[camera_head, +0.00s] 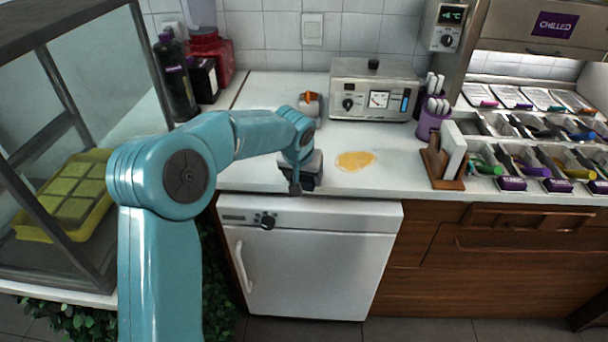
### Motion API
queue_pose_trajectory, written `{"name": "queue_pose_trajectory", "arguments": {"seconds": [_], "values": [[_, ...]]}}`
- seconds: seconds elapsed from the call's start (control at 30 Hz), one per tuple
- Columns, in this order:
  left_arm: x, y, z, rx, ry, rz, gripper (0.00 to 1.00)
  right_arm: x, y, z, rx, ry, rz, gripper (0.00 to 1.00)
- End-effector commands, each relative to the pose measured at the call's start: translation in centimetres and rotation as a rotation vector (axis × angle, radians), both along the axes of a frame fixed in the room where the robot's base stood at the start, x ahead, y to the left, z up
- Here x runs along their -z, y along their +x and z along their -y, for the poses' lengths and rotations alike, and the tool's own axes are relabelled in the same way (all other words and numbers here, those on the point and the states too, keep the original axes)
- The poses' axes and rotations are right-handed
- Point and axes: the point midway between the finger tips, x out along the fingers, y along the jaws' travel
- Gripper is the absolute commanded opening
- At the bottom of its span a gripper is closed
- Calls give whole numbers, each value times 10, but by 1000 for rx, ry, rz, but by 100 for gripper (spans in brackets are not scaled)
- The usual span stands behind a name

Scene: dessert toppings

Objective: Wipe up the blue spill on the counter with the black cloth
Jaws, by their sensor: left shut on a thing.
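An orange-yellow spill (355,161) lies on the white counter, right of my left gripper; I see no blue spill. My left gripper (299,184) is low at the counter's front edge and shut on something. A dark thing (313,178) shows at its fingers; it may be the black cloth, but it is small and partly hidden by the wrist. A gap of bare counter separates it from the spill. My right gripper is not in view.
A metal appliance (374,90) stands behind the spill. A wooden holder (442,172) and a purple cup (431,124) with white-handled utensils stand to its right. Topping bins (540,160) fill the far right. A glass case (75,150) stands left. Counter around the spill is clear.

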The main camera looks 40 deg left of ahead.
Motion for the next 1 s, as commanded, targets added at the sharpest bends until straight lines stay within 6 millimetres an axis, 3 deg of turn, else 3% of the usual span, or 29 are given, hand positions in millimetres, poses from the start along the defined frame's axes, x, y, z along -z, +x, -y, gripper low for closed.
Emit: {"name": "queue_pose_trajectory", "arguments": {"seconds": [0.1, 0.2, 0.47, 1.0], "values": [[-2, -1, -1, -1, -2, -5, 41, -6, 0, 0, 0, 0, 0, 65], [-24, 0, -1, -2, -4, 1, 41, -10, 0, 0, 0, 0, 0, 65], [-34, -1, -2, 1, -3, -2, 41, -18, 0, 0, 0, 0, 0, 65], [-81, -9, -3, 4, -3, -2, 41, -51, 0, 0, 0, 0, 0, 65]]}}
